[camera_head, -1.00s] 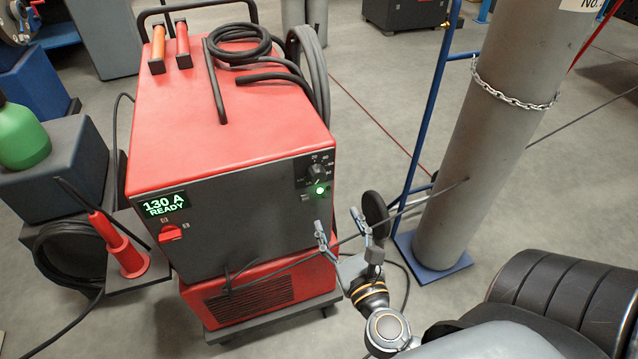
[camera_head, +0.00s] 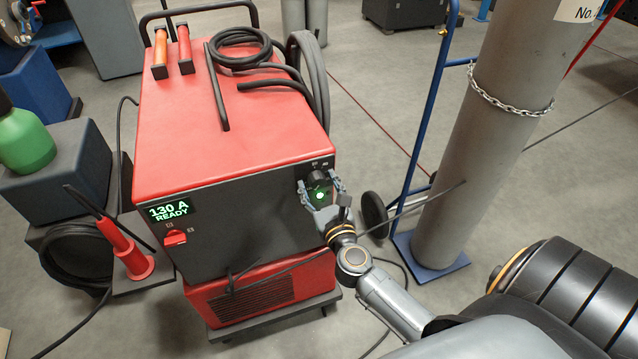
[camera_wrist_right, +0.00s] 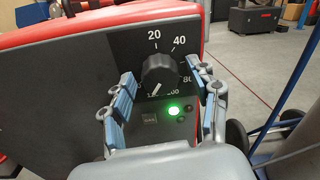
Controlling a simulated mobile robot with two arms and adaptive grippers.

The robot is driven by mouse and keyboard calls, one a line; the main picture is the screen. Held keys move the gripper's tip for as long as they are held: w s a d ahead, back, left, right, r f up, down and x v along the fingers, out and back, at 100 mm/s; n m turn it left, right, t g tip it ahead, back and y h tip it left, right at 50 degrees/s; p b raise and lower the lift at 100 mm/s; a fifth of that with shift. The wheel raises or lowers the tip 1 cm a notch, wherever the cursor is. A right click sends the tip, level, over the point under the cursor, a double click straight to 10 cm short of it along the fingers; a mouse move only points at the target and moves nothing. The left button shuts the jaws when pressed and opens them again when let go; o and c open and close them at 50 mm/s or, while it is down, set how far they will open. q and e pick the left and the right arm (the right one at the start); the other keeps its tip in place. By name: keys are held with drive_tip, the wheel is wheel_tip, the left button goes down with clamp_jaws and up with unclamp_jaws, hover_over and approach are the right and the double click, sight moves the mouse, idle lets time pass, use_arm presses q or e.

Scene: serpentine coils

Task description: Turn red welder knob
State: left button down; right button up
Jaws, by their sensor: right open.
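The red welder (camera_head: 230,120) stands on the floor with its dark front panel facing me. Its black round knob (camera_head: 318,178) is at the panel's upper right, above a lit green lamp. In the right wrist view the knob (camera_wrist_right: 160,74) sits in a white number scale, its white mark pointing down and slightly left. My right gripper (camera_head: 321,190) is open in front of the panel, with one finger on each side of the knob; a gap shows on both sides in the wrist view. My left gripper is out of view.
A red switch (camera_head: 175,237) is at the panel's lower left. A grey gas cylinder (camera_head: 480,150) on a blue cart stands to the right. A cable runs across the front below my gripper. A red torch holder (camera_head: 125,248) stands at the left.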

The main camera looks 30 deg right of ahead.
drive_tip(key=c, duration=1.2)
drive_tip(key=shift+o, duration=0.2)
drive_tip(key=shift+n, duration=0.3)
drive_tip(key=n+p, duration=0.2)
drive_tip(key=n, duration=0.1)
drive_tip(key=shift+r+n, duration=0.1)
drive_tip(key=shift+n, duration=0.2)
drive_tip(key=n+p, duration=0.2)
drive_tip(key=n, duration=0.4)
drive_tip(key=shift+n+t+p, duration=0.3)
drive_tip(key=n+p, duration=0.2)
drive_tip(key=n, duration=0.3)
drive_tip(key=shift+n+y, duration=0.3)
drive_tip(key=shift+y, duration=0.1)
drive_tip(key=n+p, duration=0.2)
drive_tip(key=n, duration=0.3)
